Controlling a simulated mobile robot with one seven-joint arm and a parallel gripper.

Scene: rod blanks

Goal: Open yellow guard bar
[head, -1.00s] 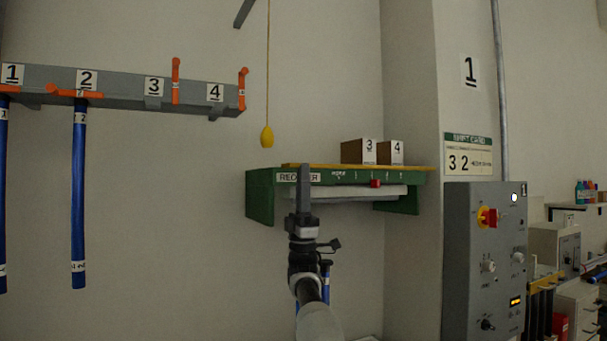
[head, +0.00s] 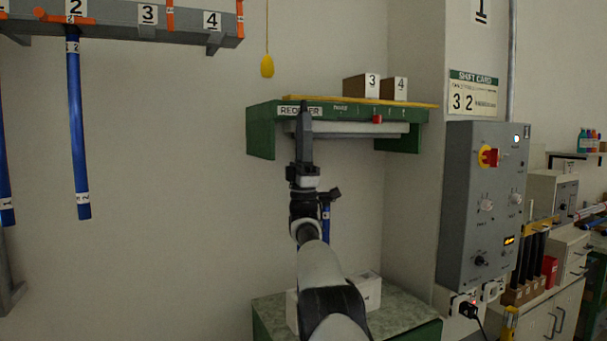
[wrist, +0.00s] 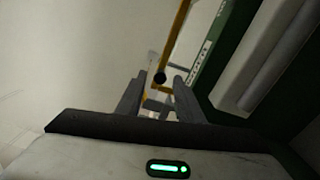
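A yellow bar (head: 350,101), which looks like the guard bar, runs along the top front of the green shelf (head: 262,130) marked REORDER. In the wrist view the yellow bar (wrist: 177,40) runs down to a dark round end just beyond my fingers. My gripper (head: 304,125) is in front of the shelf's left part, its fingers seen edge-on. In the wrist view my gripper (wrist: 158,92) has its two fingers apart, with the bar's end showing beyond the gap. I see no contact with the bar.
Boxes 3 (head: 361,87) and 4 (head: 394,89) stand on the shelf. A yellow pull knob (head: 267,66) hangs on a cord above its left end. A grey control panel (head: 482,205) is at right. A low green bench (head: 400,312) stands below.

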